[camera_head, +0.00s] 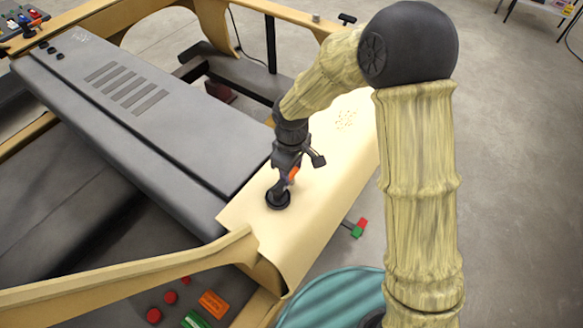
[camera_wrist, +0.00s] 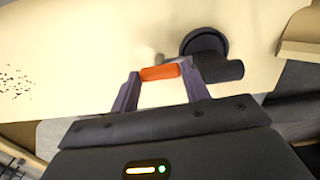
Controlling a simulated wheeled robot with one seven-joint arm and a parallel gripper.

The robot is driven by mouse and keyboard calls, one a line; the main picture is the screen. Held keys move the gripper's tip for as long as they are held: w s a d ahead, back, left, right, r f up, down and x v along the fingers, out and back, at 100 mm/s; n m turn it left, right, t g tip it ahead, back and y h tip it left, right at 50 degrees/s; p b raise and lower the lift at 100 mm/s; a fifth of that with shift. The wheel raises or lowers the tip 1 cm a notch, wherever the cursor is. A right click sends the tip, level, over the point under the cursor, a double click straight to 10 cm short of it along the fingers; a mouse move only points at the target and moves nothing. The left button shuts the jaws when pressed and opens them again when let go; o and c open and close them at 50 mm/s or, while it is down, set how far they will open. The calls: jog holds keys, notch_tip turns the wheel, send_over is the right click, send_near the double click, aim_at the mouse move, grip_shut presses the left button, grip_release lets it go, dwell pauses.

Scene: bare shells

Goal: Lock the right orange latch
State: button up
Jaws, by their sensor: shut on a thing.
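The right orange latch (camera_wrist: 159,72) shows in the wrist view as a short orange grip joined to a grey metal piece and a black cylinder. A round black base (camera_wrist: 205,44) sits just beyond it on the cream panel. My gripper (camera_wrist: 160,82) has one finger at each end of the orange grip and is shut on it. In the head view the orange part (camera_head: 293,174) shows at the tip of my gripper (camera_head: 288,180), just above the round black base (camera_head: 278,198). My gripper partly hides the latch there.
The cream panel (camera_head: 320,200) lies around the latch, beside a long dark grey cover (camera_head: 150,105). A cream rail (camera_head: 150,272) runs along the lower left. Red buttons (camera_head: 154,315) and a red-green handle (camera_head: 358,228) are near. Open floor lies at right.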

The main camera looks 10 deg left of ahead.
jog(key=o, duration=1)
jog(key=shift+d, duration=0.1)
